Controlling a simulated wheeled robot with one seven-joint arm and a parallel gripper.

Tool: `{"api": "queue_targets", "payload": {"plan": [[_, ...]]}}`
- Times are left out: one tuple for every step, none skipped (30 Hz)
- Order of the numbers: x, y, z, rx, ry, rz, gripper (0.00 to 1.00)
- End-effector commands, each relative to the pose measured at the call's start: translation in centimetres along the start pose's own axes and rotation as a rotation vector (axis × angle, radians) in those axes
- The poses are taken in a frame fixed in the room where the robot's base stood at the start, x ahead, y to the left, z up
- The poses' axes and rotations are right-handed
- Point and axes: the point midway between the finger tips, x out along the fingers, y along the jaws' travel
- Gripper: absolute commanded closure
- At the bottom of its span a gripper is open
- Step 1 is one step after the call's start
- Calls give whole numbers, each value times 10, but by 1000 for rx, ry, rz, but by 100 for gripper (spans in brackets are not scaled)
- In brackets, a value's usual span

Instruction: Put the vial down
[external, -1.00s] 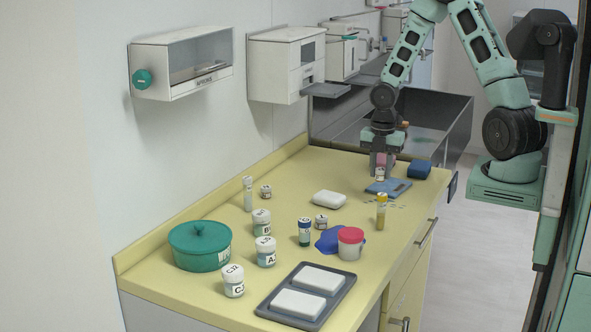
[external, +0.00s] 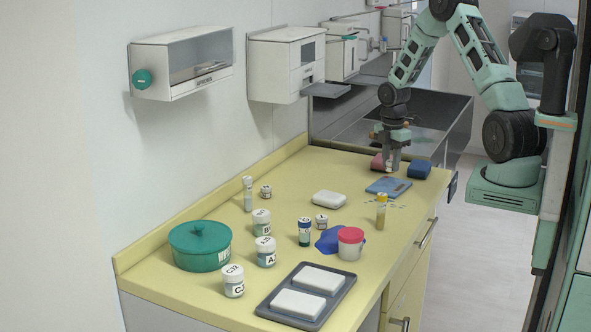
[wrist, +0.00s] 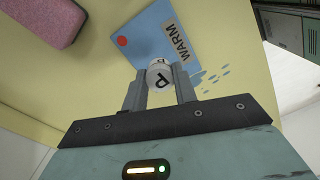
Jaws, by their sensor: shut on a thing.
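My gripper (external: 393,165) is at the far end of the yellow counter, shut on a small vial (wrist: 160,76) with a white cap marked "P". In the wrist view the fingers (wrist: 161,90) hold it from both sides, and its cap faces the camera. The vial also shows as a small white shape in the external view (external: 389,166). A blue mat (wrist: 152,38) marked "WARM", with a red dot, lies beside and partly behind the vial in the wrist view. I cannot tell whether the vial touches the counter.
A pink block (external: 377,161) is left of my gripper and a dark blue block (external: 419,169) right of it. A sink (external: 425,115) lies behind. Several jars and a grey tray (external: 335,303) fill the front.

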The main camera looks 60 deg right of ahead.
Motion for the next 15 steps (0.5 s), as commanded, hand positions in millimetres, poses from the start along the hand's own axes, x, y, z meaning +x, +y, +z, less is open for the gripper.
{"api": "queue_targets", "payload": {"plan": [[5,0,0,-1,1,-2,94],[9,-1,0,-1,0,-3,94],[15,-1,-1,-2,0,-4,94],[20,-1,-1,-2,0,-4,94],[25,0,-1,-2,0,-4,94],[30,0,-1,-2,1,-4,94],[34,0,0,-2,0,-2,94],[36,0,0,-2,0,-2,94],[39,0,0,-2,-1,-2,94],[41,0,0,-2,-1,-1,94],[41,0,0,-2,-1,0,94],[42,0,0,-2,-1,0,94],[42,0,0,-2,-1,1,94],[42,0,0,-2,-1,1,94],[42,0,0,-2,-1,1,94]]}}
